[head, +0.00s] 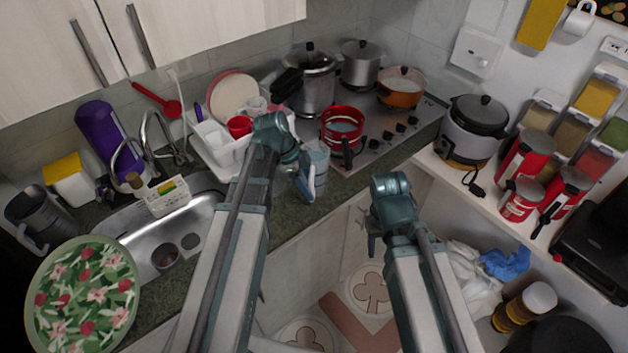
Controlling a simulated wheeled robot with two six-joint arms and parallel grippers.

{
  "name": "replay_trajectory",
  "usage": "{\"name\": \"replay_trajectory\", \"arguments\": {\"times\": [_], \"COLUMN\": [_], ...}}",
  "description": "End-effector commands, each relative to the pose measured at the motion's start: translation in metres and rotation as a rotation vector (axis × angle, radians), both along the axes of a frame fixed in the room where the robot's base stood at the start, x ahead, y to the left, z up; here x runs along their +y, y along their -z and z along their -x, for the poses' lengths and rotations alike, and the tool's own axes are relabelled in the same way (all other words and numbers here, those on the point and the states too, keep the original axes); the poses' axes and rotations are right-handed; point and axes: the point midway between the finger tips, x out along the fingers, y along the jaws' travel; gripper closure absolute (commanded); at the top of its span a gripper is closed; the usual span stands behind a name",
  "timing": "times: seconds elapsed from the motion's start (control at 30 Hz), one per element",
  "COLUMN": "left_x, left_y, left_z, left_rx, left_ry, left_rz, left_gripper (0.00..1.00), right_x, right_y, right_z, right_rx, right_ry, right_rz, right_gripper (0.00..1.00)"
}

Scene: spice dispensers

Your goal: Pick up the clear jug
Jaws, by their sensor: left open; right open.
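The clear jug (321,159) stands on the dark counter between the dish rack and the stove. It is see-through, and its left side is partly hidden by my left gripper. My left gripper (306,190) is open, at the jug's near left side with its fingers pointing down. I cannot tell whether it touches the jug or whether the jug is between its fingers. My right gripper (374,243) is open and empty, lower and to the right, over the floor in front of the counter.
A red pot (342,130) sits on the stove just right of the jug. The white dish rack (218,148) with dishes is to the left, beyond my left arm. The sink (150,240) lies further left. A rice cooker (474,128) and red canisters (525,160) line the right shelf.

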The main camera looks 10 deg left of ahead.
Motion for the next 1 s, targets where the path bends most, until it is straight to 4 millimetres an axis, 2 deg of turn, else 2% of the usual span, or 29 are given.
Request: {"name": "replay_trajectory", "arguments": {"times": [0.03, 0.1, 0.4, 0.7, 1.0], "left_x": [-0.0026, -0.0052, -0.0074, -0.0073, -0.0072], "left_y": [0.0130, 0.0189, 0.0188, 0.0188, 0.0188], "left_z": [-0.0002, -0.0005, -0.0008, -0.0009, -0.0009], "left_rx": [0.000, 0.000, -0.001, -0.001, -0.001], "left_ry": [0.001, 0.001, 0.000, 0.000, 0.000], "left_rz": [0.000, 0.000, 0.000, 0.000, 0.000], "left_gripper": [0.45, 0.45, 0.45, 0.99, 1.00], "right_x": [0.0000, 0.0000, 0.0000, 0.0000, 0.0000], "right_y": [0.0131, 0.0189, 0.0188, 0.0188, 0.0188], "right_z": [0.0000, 0.0000, 0.0000, 0.0000, 0.0000], "right_rx": [0.000, 0.000, 0.000, 0.000, 0.000], "right_ry": [0.000, 0.001, 0.001, 0.001, 0.001], "right_rz": [0.000, 0.000, 0.000, 0.000, 0.000], "right_gripper": [0.50, 0.50, 0.50, 0.50, 0.50]}}
